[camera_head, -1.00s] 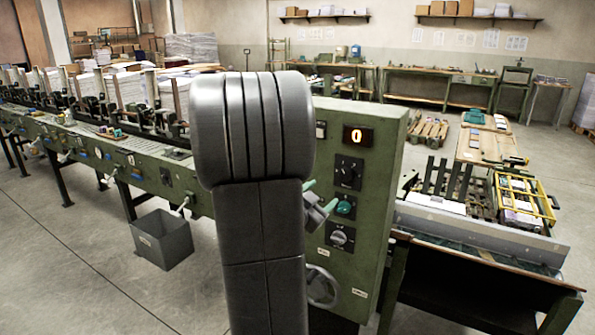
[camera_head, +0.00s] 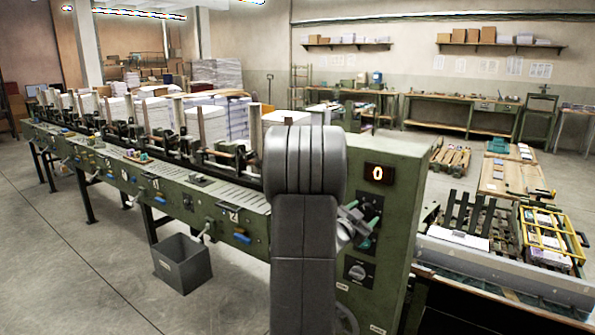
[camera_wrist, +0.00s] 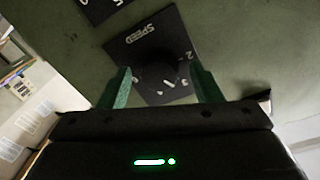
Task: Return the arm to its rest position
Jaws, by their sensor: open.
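My arm, dark grey, rises in the middle of the head view and hides part of the green control panel (camera_head: 400,190). My gripper (camera_head: 357,222) is partly hidden behind it, in front of the panel's dials. In the wrist view my gripper (camera_wrist: 163,85) is open, its two green fingers spread apart. A black knob (camera_wrist: 157,74) on a plate marked SPEED (camera_wrist: 135,42) shows between the fingers. I cannot tell whether the fingers touch the panel.
A long green machine (camera_head: 130,180) with paper stacks runs to the left. A feed table with a grey edge (camera_head: 500,280) stands at the right. The floor at the front left is clear.

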